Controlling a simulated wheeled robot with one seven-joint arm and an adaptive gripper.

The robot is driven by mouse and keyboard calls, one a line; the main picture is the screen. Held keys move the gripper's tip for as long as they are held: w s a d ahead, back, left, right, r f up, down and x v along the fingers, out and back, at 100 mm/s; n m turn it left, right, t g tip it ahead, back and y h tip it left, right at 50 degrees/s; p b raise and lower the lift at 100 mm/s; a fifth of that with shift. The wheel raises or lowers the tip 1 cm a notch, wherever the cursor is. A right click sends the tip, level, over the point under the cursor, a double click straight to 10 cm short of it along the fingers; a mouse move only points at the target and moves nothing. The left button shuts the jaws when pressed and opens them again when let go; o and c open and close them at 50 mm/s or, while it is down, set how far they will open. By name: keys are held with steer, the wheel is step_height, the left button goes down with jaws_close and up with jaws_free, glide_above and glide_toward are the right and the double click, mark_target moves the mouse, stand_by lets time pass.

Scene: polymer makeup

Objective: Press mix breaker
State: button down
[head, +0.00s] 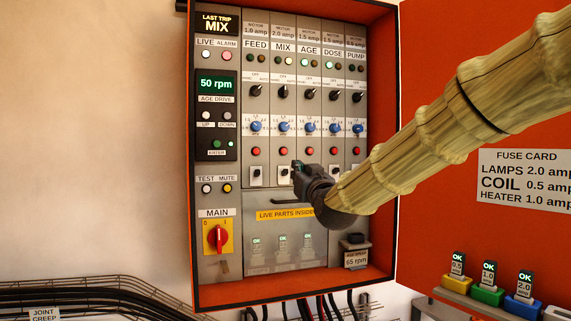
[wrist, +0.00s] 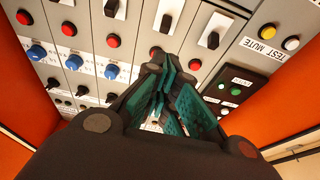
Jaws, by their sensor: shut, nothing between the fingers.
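The control panel has a MIX column. The MIX breaker, a white plate with a black toggle (head: 283,176), is in its bottom row; it also shows in the wrist view (wrist: 165,22). Its toggle position is too small to tell. The red MIX button (head: 284,151) sits above it and shows in the wrist view (wrist: 155,51). My gripper (head: 297,167) is shut and empty in front of the panel, just right of the MIX breaker in the head view. In the wrist view its fingertips (wrist: 161,66) overlap the red MIX button's edge. Contact cannot be told.
The FEED breaker (head: 256,176) stands left of the MIX one. My gripper hides the AGE breaker in the head view. A display (head: 216,23) reads LAST TRIP MIX. Below are a clear cover (head: 285,240) and a red MAIN switch (head: 218,238). Orange cabinet walls (head: 194,285) frame the panel.

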mark_target(285, 172)
steer(key=shift+p+x, duration=2.15)
steer(key=shift+x, duration=2.85)
steer(key=shift+f, duration=0.2)
